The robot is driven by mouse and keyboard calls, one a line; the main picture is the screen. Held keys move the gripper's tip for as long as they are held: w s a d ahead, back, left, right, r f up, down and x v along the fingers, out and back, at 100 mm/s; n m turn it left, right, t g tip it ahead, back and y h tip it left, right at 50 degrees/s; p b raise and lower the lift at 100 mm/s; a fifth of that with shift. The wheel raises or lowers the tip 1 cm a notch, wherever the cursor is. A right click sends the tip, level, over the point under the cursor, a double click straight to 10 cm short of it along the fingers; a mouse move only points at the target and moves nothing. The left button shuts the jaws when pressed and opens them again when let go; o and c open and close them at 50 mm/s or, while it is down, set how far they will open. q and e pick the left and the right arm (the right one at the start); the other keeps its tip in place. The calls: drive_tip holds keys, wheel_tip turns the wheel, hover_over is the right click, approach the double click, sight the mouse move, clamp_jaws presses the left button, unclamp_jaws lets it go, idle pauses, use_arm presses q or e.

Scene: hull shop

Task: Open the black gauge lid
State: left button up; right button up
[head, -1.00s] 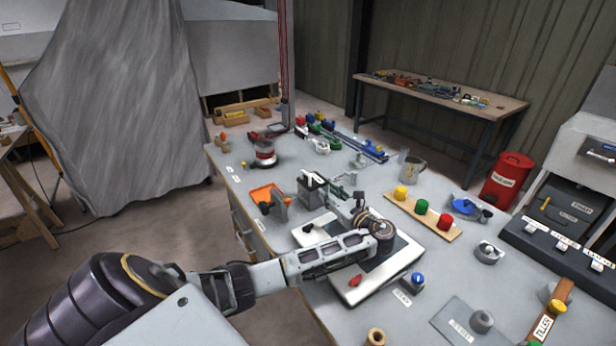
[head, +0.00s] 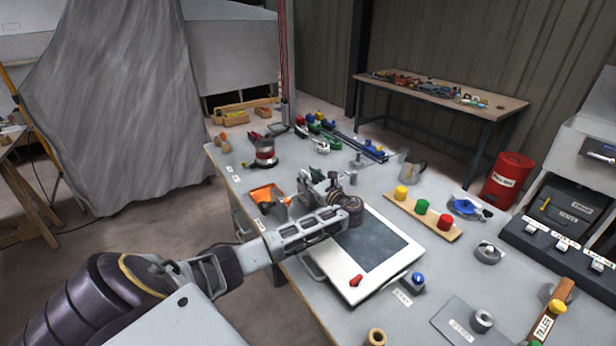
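I cannot tell for sure which thing is the black gauge lid. A small dark box that stood behind the white-framed panel a second ago is now mostly hidden by my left gripper. A black case (head: 570,207) with labels stands at the right edge, and its sloping front looks closed. My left gripper (head: 322,184) is above the far left corner of the white-framed panel (head: 408,250), beside an orange tray. Its fingers point away from me and are partly hidden by the wrist, so their opening is unclear. No held object can be made out. My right gripper is out of view.
An orange tray (head: 266,193) lies left of the gripper. A wooden strip (head: 440,229) with yellow, green and red knobs is to the right. The panel has a red latch (head: 356,280); a blue-topped knob (head: 417,280) stands beside it. The bench's near left edge runs under my arm.

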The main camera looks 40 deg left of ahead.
use_arm(q)
drive_tip(key=shift+w+a, duration=0.15)
drive_tip(key=shift+a, duration=0.4)
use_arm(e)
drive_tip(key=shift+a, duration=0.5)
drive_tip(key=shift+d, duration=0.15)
use_arm(q)
clamp_jaws()
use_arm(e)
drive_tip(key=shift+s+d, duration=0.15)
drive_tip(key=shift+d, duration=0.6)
